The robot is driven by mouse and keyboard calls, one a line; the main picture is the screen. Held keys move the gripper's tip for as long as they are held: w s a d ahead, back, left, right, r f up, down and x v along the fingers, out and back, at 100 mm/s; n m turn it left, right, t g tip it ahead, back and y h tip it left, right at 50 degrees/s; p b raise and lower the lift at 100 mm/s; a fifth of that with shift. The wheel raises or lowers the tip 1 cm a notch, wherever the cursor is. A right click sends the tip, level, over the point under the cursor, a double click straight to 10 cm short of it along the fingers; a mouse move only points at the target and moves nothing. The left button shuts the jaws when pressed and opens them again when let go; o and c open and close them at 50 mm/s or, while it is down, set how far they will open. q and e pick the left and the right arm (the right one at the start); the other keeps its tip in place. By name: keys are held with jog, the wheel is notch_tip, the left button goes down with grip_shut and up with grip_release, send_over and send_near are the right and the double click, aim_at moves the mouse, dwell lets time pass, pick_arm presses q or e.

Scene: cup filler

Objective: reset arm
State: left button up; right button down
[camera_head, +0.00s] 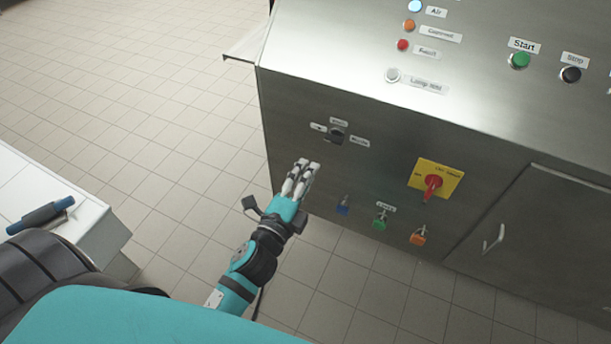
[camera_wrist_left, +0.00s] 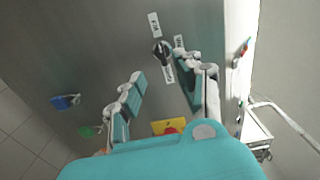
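My left gripper (camera_head: 302,168) is in front of the steel cabinet's front panel, just below and left of a black selector knob (camera_head: 337,137). In the left wrist view the fingers of this gripper (camera_wrist_left: 163,90) are spread apart with nothing between them. The knob (camera_wrist_left: 160,50) shows beyond the fingertips, apart from them as far as I can tell. My right gripper is not in view.
A white table (camera_head: 95,215) with a blue-black tool (camera_head: 40,215) stands at left. Tiled floor (camera_head: 130,90) is clear.

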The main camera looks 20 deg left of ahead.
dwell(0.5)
pick_arm(q)
jog(key=s+f+n+g, duration=0.2)
jog(key=s+f+g, duration=0.1)
jog(key=f, duration=0.8)
jog(key=s+f+n+g, duration=0.2)
jog(key=s+f+n, duration=0.1)
jog(key=f, duration=0.7)
jog(key=s+f+n+g, duration=0.2)
jog(key=s+f+g, duration=0.1)
jog(key=f, duration=0.8)
jog(key=s+a+f+n+g, duration=0.1)
jog(key=s+f+n+g, duration=0.2)
jog(key=s+f, duration=0.3)
jog(key=s+a+f+n+g, duration=0.2)
jog(key=s+f, duration=0.5)
jog(key=s, duration=0.7)
jog(key=s+a+f+n+g, duration=0.1)
jog(key=s+f+n+g, duration=0.2)
jog(key=s+f, duration=0.4)
jog(key=s+g, duration=0.1)
jog(key=s, duration=0.2)
jog(key=shift+a+n+y, duration=0.3)
jog(key=shift+a+n, duration=0.1)
jog(key=shift+f, duration=0.1)
